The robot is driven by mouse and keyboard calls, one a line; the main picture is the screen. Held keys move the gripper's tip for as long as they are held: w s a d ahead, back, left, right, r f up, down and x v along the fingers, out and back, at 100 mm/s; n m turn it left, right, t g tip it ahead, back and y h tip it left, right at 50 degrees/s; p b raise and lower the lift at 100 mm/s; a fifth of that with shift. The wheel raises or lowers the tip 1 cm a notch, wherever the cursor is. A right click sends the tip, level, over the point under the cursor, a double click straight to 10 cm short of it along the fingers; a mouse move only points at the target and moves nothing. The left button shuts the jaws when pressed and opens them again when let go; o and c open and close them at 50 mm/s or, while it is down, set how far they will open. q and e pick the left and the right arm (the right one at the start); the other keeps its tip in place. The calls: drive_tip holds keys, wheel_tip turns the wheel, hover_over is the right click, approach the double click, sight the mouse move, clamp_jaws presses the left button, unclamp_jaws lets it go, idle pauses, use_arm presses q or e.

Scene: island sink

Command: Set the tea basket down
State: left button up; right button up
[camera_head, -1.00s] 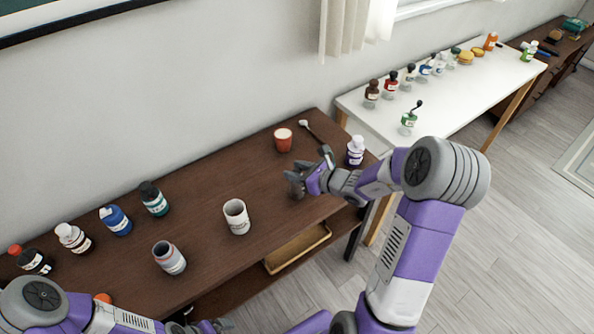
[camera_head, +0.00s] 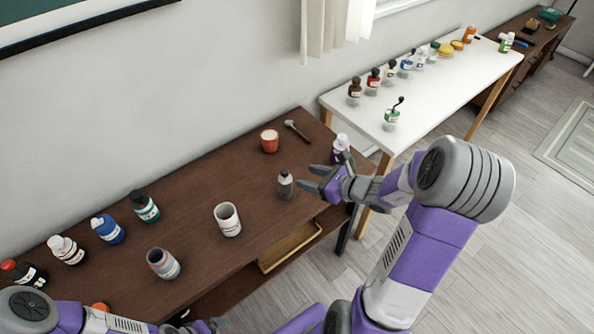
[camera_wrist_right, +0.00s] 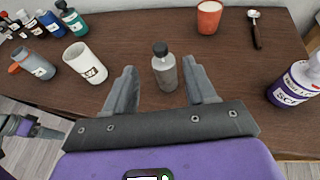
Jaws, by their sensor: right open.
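A small grey bottle-shaped thing with a dark cap (camera_head: 285,186) stands upright on the dark wooden table (camera_head: 205,188); it may be the tea basket, but I cannot tell for sure. My right gripper (camera_head: 309,178) is open and empty, just right of it and apart from it. In the right wrist view the grey thing (camera_wrist_right: 165,73) stands upright just ahead, between the lines of the two open fingers (camera_wrist_right: 162,85). My left gripper (camera_head: 207,326) shows only partly at the bottom edge, and its jaws are unclear.
A white cup (camera_head: 228,220), a grey jar (camera_head: 163,264) and several bottles stand to the left. An orange-red cup (camera_head: 270,141) and a spoon (camera_head: 297,130) are behind. A white-and-purple bottle (camera_head: 340,146) stands near my right gripper. A white table (camera_head: 430,95) is further right.

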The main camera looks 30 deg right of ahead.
drive_tip(key=s+a+f+n+g, duration=0.7)
drive_tip(key=a+f+n, duration=0.15)
drive_tip(key=f, duration=0.25)
drive_tip(key=s+a+f+n+g, duration=0.65)
drive_tip(key=f+n, duration=0.25)
drive_tip(key=f, duration=0.2)
drive_tip(key=a+f+n+t, duration=0.1)
drive_tip(key=a+f+n, duration=0.4)
drive_tip(key=a+n, duration=0.4)
drive_tip(key=n, duration=0.2)
drive_tip(key=shift+a+f+n+h, duration=0.15)
drive_tip(key=shift+f+n+h, duration=0.1)
drive_tip(key=shift+n+h, duration=0.1)
